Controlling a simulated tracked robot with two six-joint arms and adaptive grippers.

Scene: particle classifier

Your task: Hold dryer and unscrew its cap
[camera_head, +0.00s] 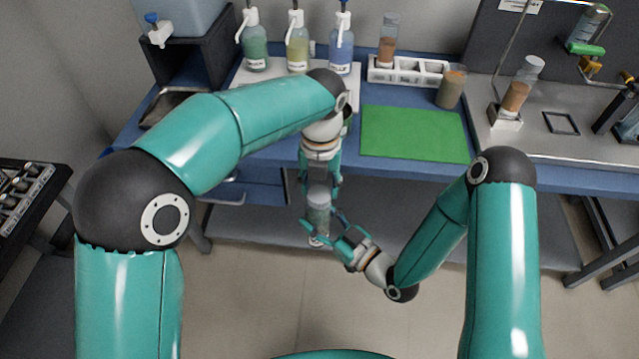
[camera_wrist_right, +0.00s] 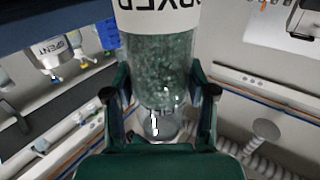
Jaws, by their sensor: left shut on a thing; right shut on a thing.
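The dryer (camera_head: 318,217) is a clear tube held upright off the table, in front of the bench. In the right wrist view the dryer (camera_wrist_right: 160,70) shows green granules, an upside-down label and a narrower clear end at the bottom. My left gripper (camera_head: 320,185) reaches down from above and is shut on the dryer's upper end. My right gripper (camera_head: 321,226) comes from the lower right and is shut around the dryer's lower part; its fingers (camera_wrist_right: 162,85) lie on both sides of the tube. Whether they grip the cap or the body is unclear.
The blue bench (camera_head: 380,178) carries a green mat (camera_head: 414,133), wash bottles (camera_head: 298,52), a white rack (camera_head: 407,72) and a brown-filled jar (camera_head: 451,88). Another brown-filled tube (camera_head: 517,92) stands at right. A dark rack (camera_head: 28,195) is at far left. Open floor lies in front.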

